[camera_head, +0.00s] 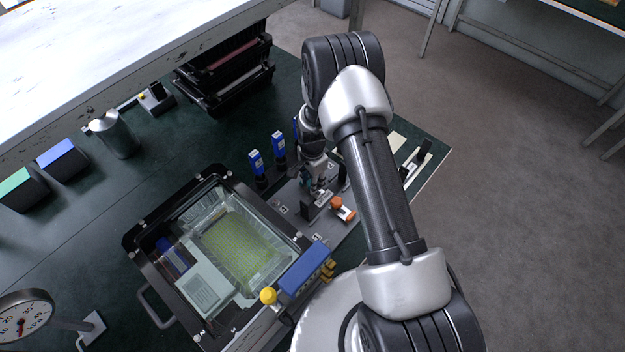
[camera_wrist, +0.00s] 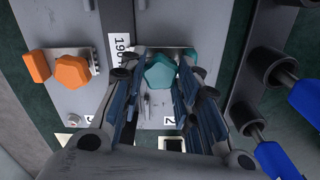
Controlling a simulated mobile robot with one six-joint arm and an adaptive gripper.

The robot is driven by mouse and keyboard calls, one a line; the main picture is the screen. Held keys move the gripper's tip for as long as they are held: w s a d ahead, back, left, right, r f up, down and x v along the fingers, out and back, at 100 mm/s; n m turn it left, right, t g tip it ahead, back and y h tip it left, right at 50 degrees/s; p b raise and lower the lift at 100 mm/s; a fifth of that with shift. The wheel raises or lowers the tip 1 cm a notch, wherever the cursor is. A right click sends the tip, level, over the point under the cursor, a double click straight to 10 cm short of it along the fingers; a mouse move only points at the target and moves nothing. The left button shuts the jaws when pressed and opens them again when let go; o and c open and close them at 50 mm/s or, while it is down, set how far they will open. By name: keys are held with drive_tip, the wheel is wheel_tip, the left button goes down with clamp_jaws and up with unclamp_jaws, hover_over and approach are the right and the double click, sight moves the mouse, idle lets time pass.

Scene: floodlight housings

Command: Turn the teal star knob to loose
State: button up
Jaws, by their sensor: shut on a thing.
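The teal star knob (camera_wrist: 161,73) sits on a grey plate in the wrist view, between the fingertips of my gripper (camera_wrist: 160,78). The fingers are closed on it from both sides. In the head view my gripper (camera_head: 314,186) points down at the grey panel (camera_head: 345,228), and the knob there is mostly hidden by the gripper. I cannot read the knob's turn position, but small marks show on the plate below it.
An orange knob (camera_wrist: 72,72) is left of the teal one. Blue-handled parts (camera_wrist: 277,158) stand close on the right. A glass-lidded black housing (camera_head: 150,240) lies left of the panel.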

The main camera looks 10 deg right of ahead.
drive_tip(key=n+b, duration=0.1)
drive_tip(key=n, duration=0.3)
drive_tip(key=shift+b, duration=0.4)
drive_tip(key=n+b, duration=0.1)
drive_tip(key=n, duration=0.3)
drive_tip(key=shift+n, duration=0.4)
drive_tip(key=n+b, duration=0.1)
drive_tip(key=n, duration=0.3)
drive_tip(key=shift+n+b, duration=0.6)
drive_tip(key=shift+n, duration=1.5)
drive_tip(key=o, duration=1.1)
drive_tip(key=shift+c, duration=0.2)
